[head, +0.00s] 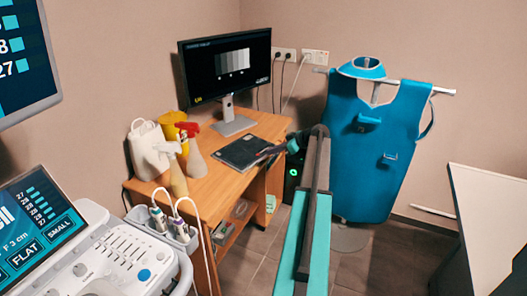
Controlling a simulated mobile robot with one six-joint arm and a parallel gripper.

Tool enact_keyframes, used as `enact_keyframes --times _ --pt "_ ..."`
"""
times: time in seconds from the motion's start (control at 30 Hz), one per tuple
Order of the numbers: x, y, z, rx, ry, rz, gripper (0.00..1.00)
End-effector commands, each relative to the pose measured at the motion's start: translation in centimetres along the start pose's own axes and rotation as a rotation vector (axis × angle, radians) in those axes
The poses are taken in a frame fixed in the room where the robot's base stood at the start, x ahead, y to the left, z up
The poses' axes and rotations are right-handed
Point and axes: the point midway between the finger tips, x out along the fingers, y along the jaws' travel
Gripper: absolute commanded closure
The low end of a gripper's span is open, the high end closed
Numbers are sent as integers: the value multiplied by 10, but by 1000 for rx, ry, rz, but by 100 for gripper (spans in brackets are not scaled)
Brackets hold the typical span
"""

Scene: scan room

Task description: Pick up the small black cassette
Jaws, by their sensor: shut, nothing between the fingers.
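A flat black cassette-like panel (238,153) lies on the wooden desk, in front of the monitor stand, toward the desk's right side. It is the only thing I see that fits the small black cassette. My gripper (264,152) is at the end of the teal and dark arm, small in the view. It is shut and empty, at the panel's right edge in the picture. I cannot tell whether it touches the panel or is above it.
The desk (205,188) also holds a monitor (226,68), a red-topped spray bottle (194,160), a white jug (148,150) and a yellow container (171,128). A blue apron (375,160) hangs at right. An ultrasound console (130,258) stands front left.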

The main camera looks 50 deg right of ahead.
Motion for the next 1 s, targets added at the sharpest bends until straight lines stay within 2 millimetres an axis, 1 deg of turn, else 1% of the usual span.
enact_keyframes --times 0.03,0.1,0.3,0.67,0.87,0.9,1.0 --pt "-7 0 6 1 0 2 100" --pt "-14 0 11 1 0 0 100" --pt "-28 0 20 -1 0 0 100" --pt "-31 -1 21 -2 0 -2 100" --pt "-30 2 20 17 1 9 68" --pt "-30 5 20 23 2 23 66" --pt "-31 18 22 43 -6 74 66"
